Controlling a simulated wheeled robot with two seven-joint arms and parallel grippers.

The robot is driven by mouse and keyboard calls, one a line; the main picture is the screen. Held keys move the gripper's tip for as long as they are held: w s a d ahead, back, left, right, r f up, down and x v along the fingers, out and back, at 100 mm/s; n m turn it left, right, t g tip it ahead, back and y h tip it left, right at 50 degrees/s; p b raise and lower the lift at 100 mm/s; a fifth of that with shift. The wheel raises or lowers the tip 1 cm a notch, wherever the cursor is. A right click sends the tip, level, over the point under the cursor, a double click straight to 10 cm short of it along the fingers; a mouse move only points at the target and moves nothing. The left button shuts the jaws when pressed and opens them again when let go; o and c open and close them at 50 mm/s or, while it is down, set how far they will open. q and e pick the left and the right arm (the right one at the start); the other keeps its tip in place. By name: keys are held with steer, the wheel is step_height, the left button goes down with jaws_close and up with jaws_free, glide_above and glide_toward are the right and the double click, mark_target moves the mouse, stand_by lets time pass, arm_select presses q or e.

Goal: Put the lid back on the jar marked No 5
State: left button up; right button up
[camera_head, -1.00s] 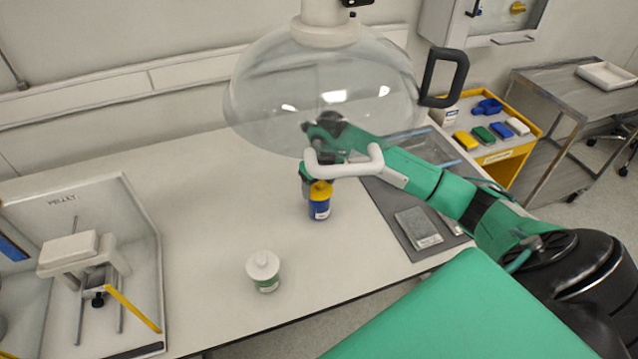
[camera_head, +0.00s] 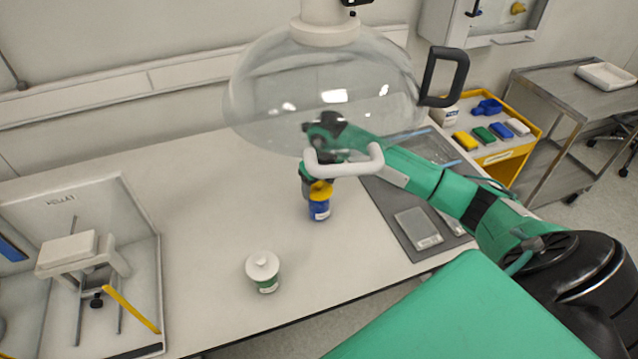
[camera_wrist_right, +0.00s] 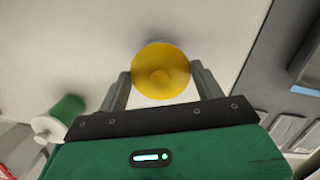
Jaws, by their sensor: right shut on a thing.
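A blue jar (camera_head: 319,209) with a white label stands upright on the white bench; its label is too small to read. A round yellow lid (camera_head: 320,190) with a central knob is at the jar's mouth, and I cannot tell whether it is fully seated. My right gripper (camera_head: 316,182) comes down from above, partly hidden behind the white handle, and is shut on the lid. In the right wrist view the lid (camera_wrist_right: 160,72) sits between the two fingers and hides the jar below it. My left gripper is not in view.
A green-and-white jar with a white lid (camera_head: 263,268) stands nearer the front edge. A clear dome (camera_head: 290,95) with a white handle (camera_head: 340,168) hangs over my right forearm. A grey mat (camera_head: 400,222) lies right; a press stand (camera_head: 85,258) is left.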

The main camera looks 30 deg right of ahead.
steer(key=shift+f+b, duration=0.2)
steer(key=shift+b, duration=0.3)
stand_by(0.8)
stand_by(0.4)
steer(key=o, duration=1.2)
steer(key=shift+r, duration=0.1)
steer(key=shift+r+p, duration=1.75)
steer(key=shift+r, duration=1.7)
jaws_close()
